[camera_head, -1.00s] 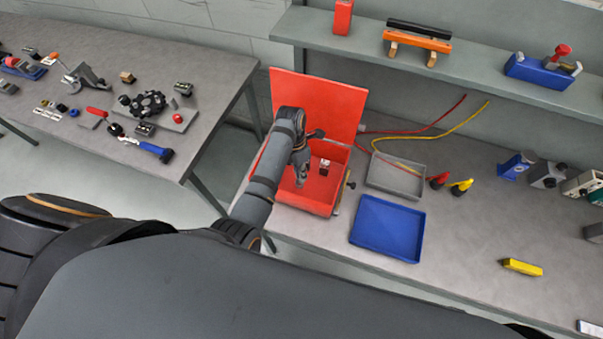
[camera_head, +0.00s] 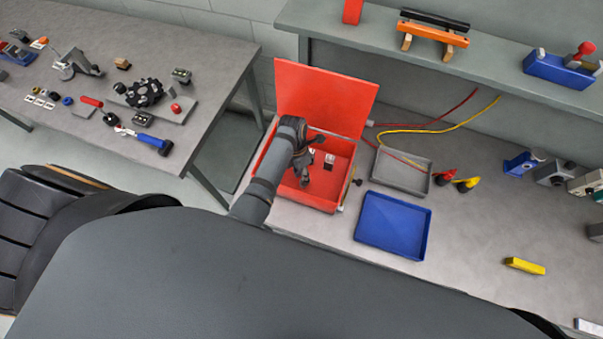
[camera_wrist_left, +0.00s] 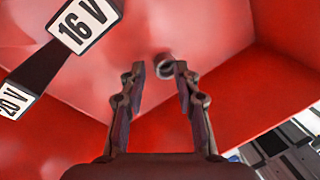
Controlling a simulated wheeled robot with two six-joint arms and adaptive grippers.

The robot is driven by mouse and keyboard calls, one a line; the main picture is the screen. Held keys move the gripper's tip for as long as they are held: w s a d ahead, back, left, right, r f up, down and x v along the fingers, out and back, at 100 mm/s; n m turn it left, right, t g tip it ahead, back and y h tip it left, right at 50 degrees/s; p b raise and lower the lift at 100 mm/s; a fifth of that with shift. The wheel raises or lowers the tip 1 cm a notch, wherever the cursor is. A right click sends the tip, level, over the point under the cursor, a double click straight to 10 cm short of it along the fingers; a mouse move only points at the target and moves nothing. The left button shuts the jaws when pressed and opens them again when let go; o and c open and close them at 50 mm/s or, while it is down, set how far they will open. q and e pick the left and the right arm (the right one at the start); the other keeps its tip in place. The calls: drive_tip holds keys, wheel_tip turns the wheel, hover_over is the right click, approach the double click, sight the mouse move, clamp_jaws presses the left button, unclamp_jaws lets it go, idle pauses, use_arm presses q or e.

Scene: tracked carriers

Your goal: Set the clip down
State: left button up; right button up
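My left gripper (camera_head: 303,176) is low inside the open red box (camera_head: 325,203). In the left wrist view its two fingers (camera_wrist_left: 160,82) are apart. A small grey ring-shaped piece (camera_wrist_left: 164,66) shows between and beyond the fingertips, against the red box; I cannot tell whether it is the clip. No finger visibly touches it. A red clip-like piece (camera_head: 444,177) and a yellow one (camera_head: 467,184) lie on the bench beside the grey tray, near the cables. My right gripper is not in view.
Dark blocks marked 16 V (camera_wrist_left: 82,24) and 20 V (camera_wrist_left: 14,102) stand in the box. The raised red lid (camera_head: 322,95) is behind my arm. A grey tray (camera_head: 403,172) and a blue tray (camera_head: 393,226) lie to the right. Bench around the yellow block (camera_head: 525,266) is clear.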

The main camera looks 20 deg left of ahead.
use_arm(q)
drive_tip(key=shift+w, duration=0.25)
drive_tip(key=shift+w+a+r, duration=0.1)
drive_tip(key=shift+a+r, duration=0.05)
drive_tip(key=shift+r, duration=0.2)
drive_tip(key=b+v, duration=0.1)
drive_tip(key=v, duration=1)
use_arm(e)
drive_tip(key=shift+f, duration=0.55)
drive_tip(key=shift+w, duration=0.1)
